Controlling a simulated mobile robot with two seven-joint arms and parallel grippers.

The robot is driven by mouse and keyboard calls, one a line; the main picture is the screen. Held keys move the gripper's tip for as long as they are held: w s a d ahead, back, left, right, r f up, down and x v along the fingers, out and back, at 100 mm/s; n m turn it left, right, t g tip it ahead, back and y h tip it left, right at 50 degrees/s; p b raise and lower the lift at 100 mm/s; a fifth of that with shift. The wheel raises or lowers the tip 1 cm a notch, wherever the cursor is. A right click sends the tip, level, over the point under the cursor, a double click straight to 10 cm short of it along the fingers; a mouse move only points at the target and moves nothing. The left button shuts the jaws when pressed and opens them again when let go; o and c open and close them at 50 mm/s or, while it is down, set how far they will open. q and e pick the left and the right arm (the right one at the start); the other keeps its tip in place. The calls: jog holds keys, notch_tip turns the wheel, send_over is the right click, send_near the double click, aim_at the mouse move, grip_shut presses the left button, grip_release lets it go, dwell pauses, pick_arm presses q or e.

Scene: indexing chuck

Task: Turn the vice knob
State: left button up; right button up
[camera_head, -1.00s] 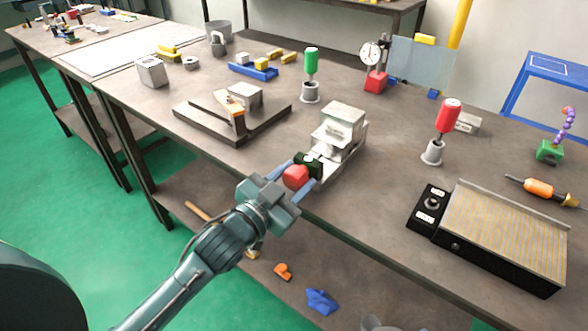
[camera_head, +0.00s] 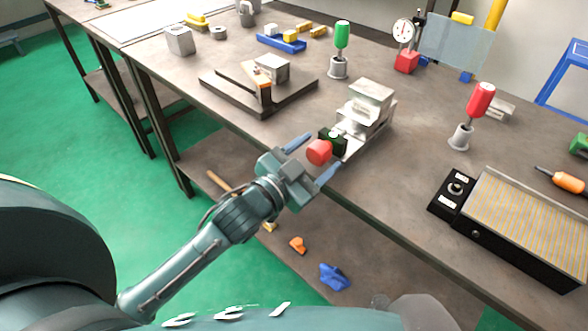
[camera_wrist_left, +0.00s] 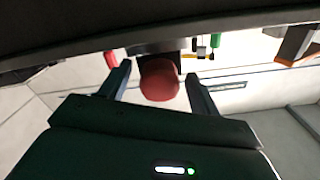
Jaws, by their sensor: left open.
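The vice (camera_head: 366,110) is a silver block on the front edge of the workbench. Its red knob (camera_head: 319,152) sticks out over the edge from a black collar (camera_head: 333,141). My left gripper (camera_head: 314,156) is open in front of the vice, its two blue-grey fingers apart with the red knob between or just ahead of their tips. In the left wrist view the red knob (camera_wrist_left: 159,80) lies between the open fingers, with a gap on each side; no contact shows. My right gripper is not in view.
A dark plate fixture (camera_head: 258,92) stands left of the vice. A green-handled tool (camera_head: 342,40) and a red-handled tool (camera_head: 478,103) stand upright behind and right. A ribbed magnetic chuck (camera_head: 520,225) lies at the right. The lower shelf holds small loose parts.

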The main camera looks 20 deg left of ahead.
pick_arm(q)
jog(key=b+v, duration=0.1)
jog(key=v, duration=1.1)
jog(key=shift+s, duration=0.15)
jog(key=shift+a, duration=0.1)
dwell(0.5)
